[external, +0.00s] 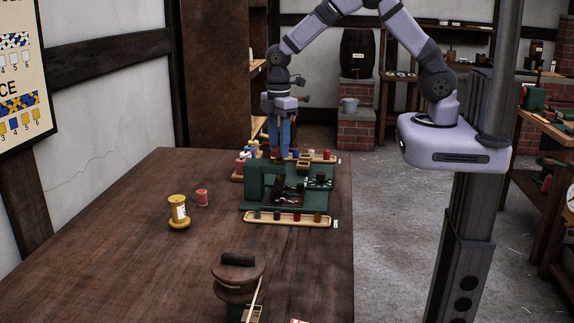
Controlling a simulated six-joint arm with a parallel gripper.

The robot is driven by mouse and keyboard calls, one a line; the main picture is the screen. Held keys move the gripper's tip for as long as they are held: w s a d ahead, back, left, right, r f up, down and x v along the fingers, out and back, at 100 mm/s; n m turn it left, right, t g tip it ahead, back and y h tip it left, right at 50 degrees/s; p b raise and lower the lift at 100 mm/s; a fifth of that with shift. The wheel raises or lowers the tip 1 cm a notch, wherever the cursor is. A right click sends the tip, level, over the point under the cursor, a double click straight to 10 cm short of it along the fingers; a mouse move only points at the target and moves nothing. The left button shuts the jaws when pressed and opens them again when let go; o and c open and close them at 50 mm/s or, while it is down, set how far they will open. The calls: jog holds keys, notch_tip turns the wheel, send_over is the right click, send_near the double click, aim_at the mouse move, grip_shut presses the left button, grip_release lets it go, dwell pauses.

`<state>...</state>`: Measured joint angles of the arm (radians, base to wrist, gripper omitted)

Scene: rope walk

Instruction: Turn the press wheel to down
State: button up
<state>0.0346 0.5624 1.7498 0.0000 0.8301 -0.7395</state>
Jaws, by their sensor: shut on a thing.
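A dark green press (265,185) with a black middle part stands near the right edge of the wooden table. My gripper (282,152) points straight down at the back of the press, its blue fingers close together. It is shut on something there. The fingertips and the press body hide what they hold, and I cannot make out the press wheel or which way it is turned.
Wooden trays with coloured spools (325,158) lie behind the press, and another tray (289,222) lies before it. A round wooden-topped device (237,272) stands in front. The table's left middle is clear.

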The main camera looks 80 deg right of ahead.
jog(key=m, duration=0.6)
jog(key=shift+m, duration=0.3)
jog(key=m, duration=0.3)
jog(key=shift+r+m, duration=0.1)
jog(key=shift+m, duration=0.2)
jog(key=m, duration=0.3)
jog(key=shift+w+m, duration=0.1)
jog(key=shift+m, duration=0.2)
jog(key=m, duration=0.3)
jog(key=shift+m+p, duration=0.3)
jog(key=m, duration=0.3)
jog(key=shift+m, duration=0.3)
jog(key=m, duration=0.7)
jog(key=o, duration=1.1)
jog(key=shift+c, duration=0.2)
